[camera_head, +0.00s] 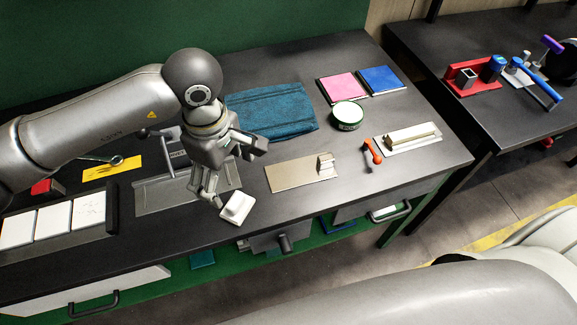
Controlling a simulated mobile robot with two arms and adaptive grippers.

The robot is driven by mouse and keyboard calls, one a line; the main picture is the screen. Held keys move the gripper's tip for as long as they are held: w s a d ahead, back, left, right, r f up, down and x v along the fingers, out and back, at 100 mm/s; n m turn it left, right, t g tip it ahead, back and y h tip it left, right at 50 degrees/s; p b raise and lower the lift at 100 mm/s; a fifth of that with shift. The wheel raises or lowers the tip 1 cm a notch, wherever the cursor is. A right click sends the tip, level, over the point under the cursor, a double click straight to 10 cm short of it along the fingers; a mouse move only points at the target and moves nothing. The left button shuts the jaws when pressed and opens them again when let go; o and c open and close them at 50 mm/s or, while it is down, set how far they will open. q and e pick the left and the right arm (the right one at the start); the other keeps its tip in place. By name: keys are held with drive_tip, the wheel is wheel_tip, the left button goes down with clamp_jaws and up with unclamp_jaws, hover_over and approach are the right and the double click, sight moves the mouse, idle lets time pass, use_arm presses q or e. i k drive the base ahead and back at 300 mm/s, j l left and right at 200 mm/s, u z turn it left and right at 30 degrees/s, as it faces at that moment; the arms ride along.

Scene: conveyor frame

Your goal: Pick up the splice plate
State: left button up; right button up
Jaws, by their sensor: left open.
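My left gripper (238,170) is open above the dark workbench, its fingers spread and nothing seen between them. A flat beige metal plate (290,175) with a small upright piece at its right end lies on the bench to the right of the gripper, apart from it. A small pale square block (237,207) lies just below the lower finger; I cannot tell whether they touch. A pale long piece (410,135) rests on a light plate farther right. Which of these is the splice plate I cannot tell for sure. My right gripper is not in view.
A grey tray (150,199) lies partly behind the gripper. A teal cloth (270,112), a green round tin (347,115), an orange-handled tool (371,153), and pink (342,87) and blue (380,79) pads are on the bench. White tiles (54,219) stand at left.

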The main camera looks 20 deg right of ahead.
sight(291, 174)
drive_tip(key=l, duration=0.65)
drive_tip(key=k+l, duration=0.1)
drive_tip(key=l, duration=1.25)
drive_tip(key=k+u, duration=0.05)
